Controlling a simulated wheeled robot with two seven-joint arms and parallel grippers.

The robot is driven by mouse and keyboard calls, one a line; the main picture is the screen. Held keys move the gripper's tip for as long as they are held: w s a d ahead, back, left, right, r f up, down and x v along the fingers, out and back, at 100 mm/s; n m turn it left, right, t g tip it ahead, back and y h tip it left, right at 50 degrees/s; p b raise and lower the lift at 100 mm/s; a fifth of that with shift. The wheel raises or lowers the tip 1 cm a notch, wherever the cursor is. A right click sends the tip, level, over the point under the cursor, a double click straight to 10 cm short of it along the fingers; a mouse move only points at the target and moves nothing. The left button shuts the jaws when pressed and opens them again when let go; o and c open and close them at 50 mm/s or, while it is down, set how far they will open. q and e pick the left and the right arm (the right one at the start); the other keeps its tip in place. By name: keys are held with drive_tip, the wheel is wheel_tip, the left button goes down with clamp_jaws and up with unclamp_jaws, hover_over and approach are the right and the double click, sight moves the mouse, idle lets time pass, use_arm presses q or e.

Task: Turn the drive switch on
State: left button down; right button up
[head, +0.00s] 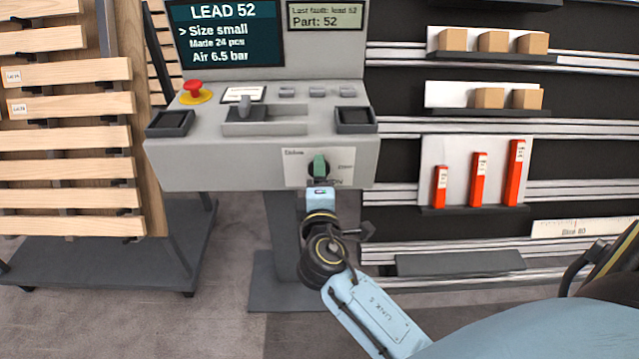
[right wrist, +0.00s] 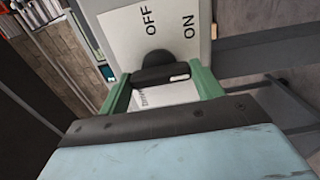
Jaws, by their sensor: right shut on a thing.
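The drive switch is a dark rotary knob on a white label plate (head: 297,168) on the front of the grey console. In the right wrist view the knob (right wrist: 160,75) is a black bar with a small white mark at its right end. The plate there reads OFF and ON; the mark's end is on the same side as ON, but I cannot tell its exact setting. My right gripper (head: 319,166) is at the knob, its green fingers (right wrist: 161,92) shut on the bar's two ends. In the head view it hides most of the knob. My left gripper is out of view.
The console (head: 220,165) carries a screen (head: 225,50), a red emergency button (head: 194,90), a lever (head: 244,108) and two dark trays. A rack of wooden boards (head: 65,140) stands left. A wall rack with small boxes (head: 492,42) and red blocks (head: 479,180) is at right.

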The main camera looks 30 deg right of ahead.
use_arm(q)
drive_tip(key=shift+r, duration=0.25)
use_arm(e)
drive_tip(key=o, duration=1)
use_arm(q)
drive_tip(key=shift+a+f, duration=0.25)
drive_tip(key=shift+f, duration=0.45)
use_arm(e)
drive_tip(key=v, duration=1.3)
drive_tip(key=shift+s+a, duration=0.1)
drive_tip(key=shift+s, duration=0.15)
